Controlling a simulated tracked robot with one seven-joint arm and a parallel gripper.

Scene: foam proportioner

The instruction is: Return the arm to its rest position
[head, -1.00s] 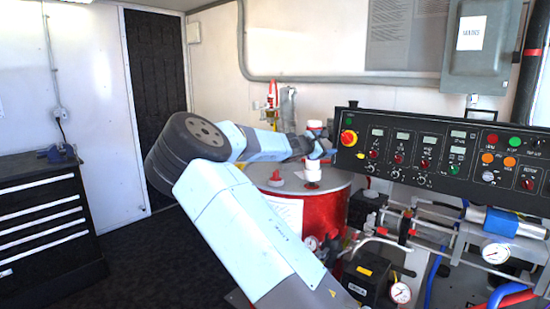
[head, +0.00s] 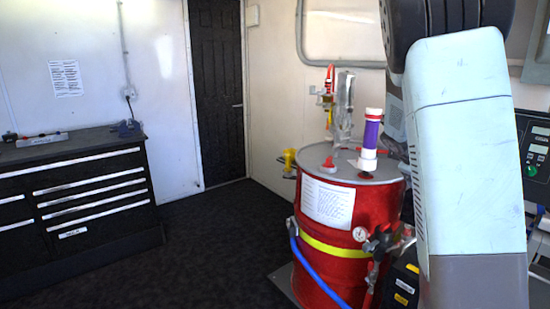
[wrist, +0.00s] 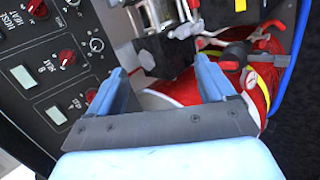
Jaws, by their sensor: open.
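My arm (head: 465,160) stands folded upright at the right of the head view, close to the camera, and hides part of the drum's right side and the control panel. My gripper is not visible there. In the wrist view my gripper (wrist: 165,82) is open, with two blue fingers spread apart and nothing held between them. Beyond the fingers are dark and metal fittings (wrist: 165,45) and the red drum (wrist: 270,75).
The red drum (head: 335,262) stands upright, with a white and purple cylinder (head: 369,140) on its lid. A control panel (wrist: 50,60) lies left of my gripper in the wrist view. A black drawer cabinet (head: 90,200) stands left; dark floor (head: 210,260) between is clear.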

